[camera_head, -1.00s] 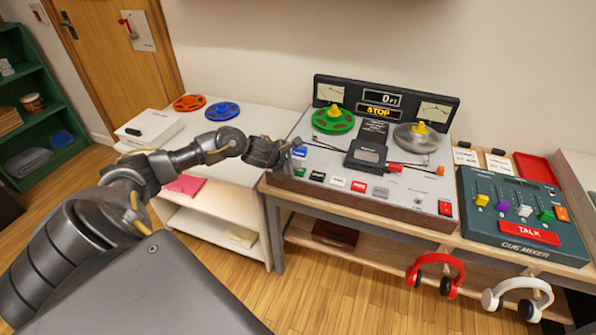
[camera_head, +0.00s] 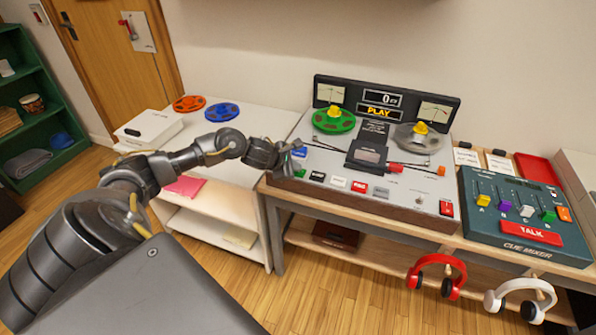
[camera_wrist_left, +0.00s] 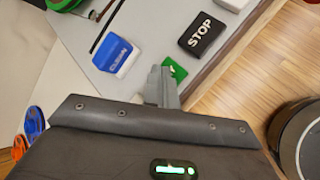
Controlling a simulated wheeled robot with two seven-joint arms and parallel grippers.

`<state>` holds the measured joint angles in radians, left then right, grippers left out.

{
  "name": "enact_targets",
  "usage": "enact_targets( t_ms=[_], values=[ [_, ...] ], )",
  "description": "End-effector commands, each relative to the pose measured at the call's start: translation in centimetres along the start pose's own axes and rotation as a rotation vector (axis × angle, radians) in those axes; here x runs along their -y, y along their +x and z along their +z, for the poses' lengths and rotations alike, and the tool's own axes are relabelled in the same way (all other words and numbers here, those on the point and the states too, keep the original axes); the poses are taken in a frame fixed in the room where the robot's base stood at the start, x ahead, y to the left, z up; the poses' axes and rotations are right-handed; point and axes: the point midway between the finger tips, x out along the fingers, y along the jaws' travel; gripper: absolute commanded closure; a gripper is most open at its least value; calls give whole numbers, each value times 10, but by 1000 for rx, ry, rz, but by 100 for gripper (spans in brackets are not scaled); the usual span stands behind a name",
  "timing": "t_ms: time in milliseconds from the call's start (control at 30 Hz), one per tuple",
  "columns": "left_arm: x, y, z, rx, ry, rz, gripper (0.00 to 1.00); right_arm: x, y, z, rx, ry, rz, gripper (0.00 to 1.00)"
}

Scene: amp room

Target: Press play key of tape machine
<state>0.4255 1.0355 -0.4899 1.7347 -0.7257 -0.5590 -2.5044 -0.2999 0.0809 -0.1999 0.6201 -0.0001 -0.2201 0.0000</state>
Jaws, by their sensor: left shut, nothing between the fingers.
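The tape machine (camera_head: 313,195) stands on the wooden desk, with a green reel (camera_head: 333,120) on its left and a grey reel (camera_head: 412,137) on its right. Its display (camera_head: 379,112) reads PLAY in yellow. My left gripper (camera_head: 291,160) is shut and empty over the machine's left front corner. In the left wrist view its fingertips (camera_wrist_left: 161,88) are at the green key (camera_wrist_left: 175,69), covering part of it; whether they touch it I cannot tell. The black STOP key (camera_wrist_left: 201,33) and a blue key (camera_wrist_left: 118,55) lie beside it. My right gripper is out of view.
A cue mixer (camera_head: 517,248) with coloured faders stands to the right. A white shelf unit (camera_head: 228,176) with orange (camera_head: 188,103) and blue reels (camera_head: 222,111) stands at left. Red headphones (camera_head: 437,272) and white headphones (camera_head: 520,297) hang at the desk front.

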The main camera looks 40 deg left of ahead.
Motion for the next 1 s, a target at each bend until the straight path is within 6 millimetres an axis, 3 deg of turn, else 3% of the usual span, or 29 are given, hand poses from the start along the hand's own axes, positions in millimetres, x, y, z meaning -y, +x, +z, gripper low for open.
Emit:
enact_targets(
  t_ms=[1000],
  values=[
    [-12, -16, 12, 0, 1, 0, 100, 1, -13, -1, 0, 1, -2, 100]
  ],
)
